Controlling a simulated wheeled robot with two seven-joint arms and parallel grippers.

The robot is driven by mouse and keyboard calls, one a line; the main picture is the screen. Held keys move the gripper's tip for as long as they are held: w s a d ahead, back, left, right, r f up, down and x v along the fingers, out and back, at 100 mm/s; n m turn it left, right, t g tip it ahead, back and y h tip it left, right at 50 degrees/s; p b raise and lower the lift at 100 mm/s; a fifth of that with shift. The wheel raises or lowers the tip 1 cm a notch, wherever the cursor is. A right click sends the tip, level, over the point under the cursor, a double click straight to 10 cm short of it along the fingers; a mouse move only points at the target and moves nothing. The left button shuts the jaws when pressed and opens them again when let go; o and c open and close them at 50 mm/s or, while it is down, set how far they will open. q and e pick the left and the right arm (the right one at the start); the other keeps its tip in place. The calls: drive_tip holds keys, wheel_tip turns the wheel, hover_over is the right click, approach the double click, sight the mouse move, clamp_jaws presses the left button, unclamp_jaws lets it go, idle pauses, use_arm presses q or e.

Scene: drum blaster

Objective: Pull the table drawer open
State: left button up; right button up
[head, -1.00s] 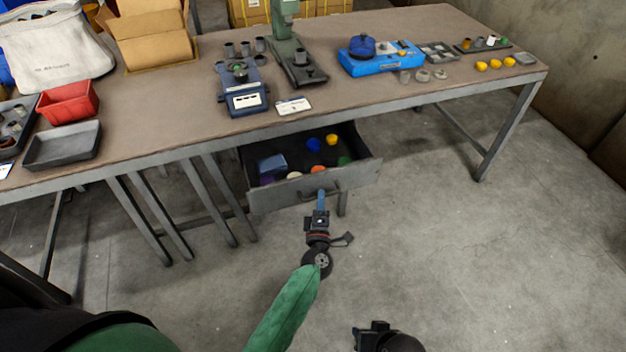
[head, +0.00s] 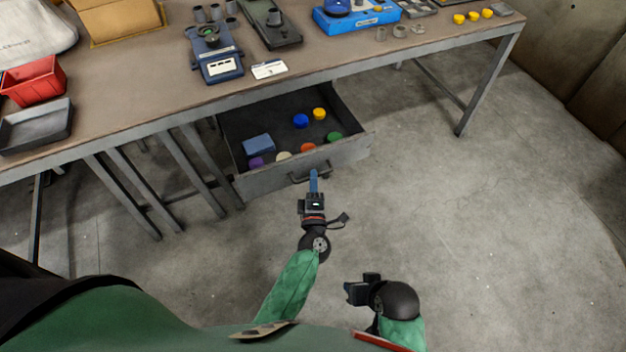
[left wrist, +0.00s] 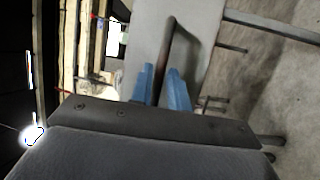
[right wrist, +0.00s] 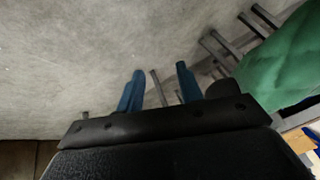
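The grey table drawer (head: 342,153) stands open under the table (head: 372,62), with its inside and contents in sight. Its dark bar handle (head: 298,179) is on the front face. My left gripper (head: 314,174) is at the handle. In the left wrist view, the handle (left wrist: 168,45) runs between the two blue fingers of the left gripper (left wrist: 161,85), which are close together around it. My right gripper (head: 358,290) is low, right of the left arm and away from the drawer. In the right wrist view, the right gripper's fingers (right wrist: 160,88) are apart with nothing between them.
The drawer holds a blue box (head: 258,144) and several coloured caps, one blue (head: 301,121). Trays, a blue case (head: 357,15) and a scale (head: 217,65) stand on the table. Table legs (head: 167,185) stand left of the drawer. The floor (head: 430,190) in front and right is clear.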

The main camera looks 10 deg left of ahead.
use_arm(q)
drive_tip(key=shift+o, duration=1.1)
